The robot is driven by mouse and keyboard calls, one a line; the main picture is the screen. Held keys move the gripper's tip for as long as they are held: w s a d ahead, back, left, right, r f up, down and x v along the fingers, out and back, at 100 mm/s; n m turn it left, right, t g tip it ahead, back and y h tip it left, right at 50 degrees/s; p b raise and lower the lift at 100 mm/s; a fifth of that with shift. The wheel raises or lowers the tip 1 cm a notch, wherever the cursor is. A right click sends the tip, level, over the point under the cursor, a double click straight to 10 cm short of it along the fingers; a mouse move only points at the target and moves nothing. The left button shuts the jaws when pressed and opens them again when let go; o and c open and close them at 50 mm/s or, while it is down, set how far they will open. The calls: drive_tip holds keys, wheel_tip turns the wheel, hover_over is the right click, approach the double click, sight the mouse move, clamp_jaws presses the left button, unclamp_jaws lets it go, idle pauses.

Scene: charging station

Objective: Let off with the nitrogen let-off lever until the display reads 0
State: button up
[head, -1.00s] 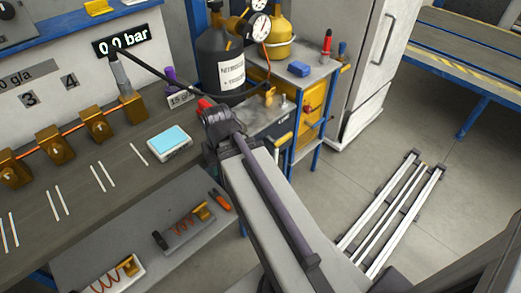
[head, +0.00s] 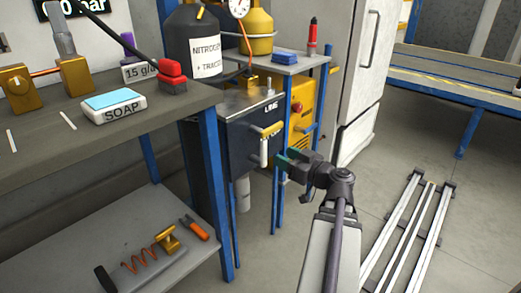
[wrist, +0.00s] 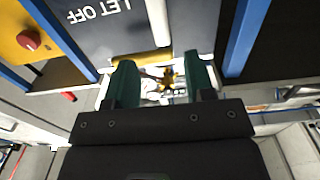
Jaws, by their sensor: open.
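A dark box (head: 240,140) marked LINE stands below the nitrogen bottle (head: 196,45). On its front are a yellow bar (head: 268,130) and a pale upright bar (head: 264,152); I cannot tell for certain which is the let-off lever. The wrist view shows upside-down LET OFF lettering (wrist: 99,11), the pale bar (wrist: 157,22) and the yellow bar (wrist: 142,58) just beyond my fingertips. My gripper (head: 288,160) is open, its green fingers apart, to the right of the bars, holding nothing. The display (head: 72,7) is partly cut off; its visible end reads "0 bar".
The workbench (head: 190,100) carries soap (head: 113,105) and a red-handled tool (head: 172,75). Blue legs (head: 215,185) stand left of the box. A yellow unit (head: 302,118) with a red knob is right of it.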

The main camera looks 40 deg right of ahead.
sight(266, 148)
drive_tip(key=w, duration=0.3)
drive_tip(key=w+a, duration=0.1)
drive_tip(key=w, duration=0.6)
drive_tip(key=shift+w+a, duration=0.3)
drive_tip(key=shift+w, duration=0.05)
drive_tip(key=shift+c, duration=0.5)
clamp_jaws()
